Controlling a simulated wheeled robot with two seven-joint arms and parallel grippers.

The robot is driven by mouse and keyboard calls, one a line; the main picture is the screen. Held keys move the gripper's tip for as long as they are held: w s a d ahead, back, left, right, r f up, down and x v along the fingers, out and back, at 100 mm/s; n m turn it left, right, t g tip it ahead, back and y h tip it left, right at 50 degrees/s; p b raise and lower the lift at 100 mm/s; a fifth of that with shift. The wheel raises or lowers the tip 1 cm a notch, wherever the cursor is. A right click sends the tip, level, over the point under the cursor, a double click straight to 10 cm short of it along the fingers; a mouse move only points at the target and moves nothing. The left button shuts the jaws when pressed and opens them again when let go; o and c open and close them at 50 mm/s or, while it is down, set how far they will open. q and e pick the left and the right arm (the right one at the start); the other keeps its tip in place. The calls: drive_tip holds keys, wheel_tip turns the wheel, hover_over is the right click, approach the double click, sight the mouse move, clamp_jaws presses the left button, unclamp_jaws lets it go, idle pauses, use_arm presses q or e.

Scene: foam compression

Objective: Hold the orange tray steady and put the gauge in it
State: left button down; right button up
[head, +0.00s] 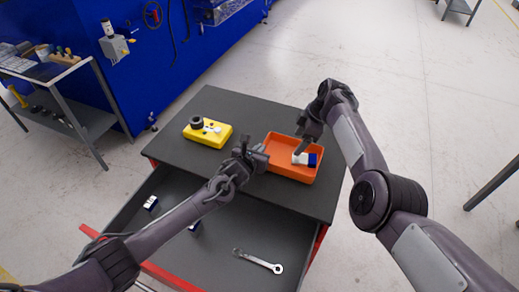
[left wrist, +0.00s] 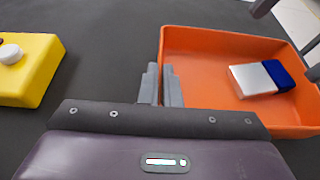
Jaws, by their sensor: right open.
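The orange tray (head: 271,146) sits on the dark tabletop and also shows in the left wrist view (left wrist: 200,112). A white block with a blue end, which looks like the gauge (head: 300,159), lies in the tray's right part; it also shows in the left wrist view (left wrist: 249,79). My left gripper (head: 262,158) is at the tray's left wall, its fingers (left wrist: 161,84) close together on either side of that wall.
A yellow box (head: 207,132) with round pieces on it stands left of the tray. The tabletop behind the tray is clear.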

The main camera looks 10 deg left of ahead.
drive_tip(key=v, duration=1)
drive_tip(key=shift+r, duration=0.1)
use_arm(q)
drive_tip(key=c, duration=1.6)
unclamp_jaws()
drive_tip(key=shift+o, duration=0.2)
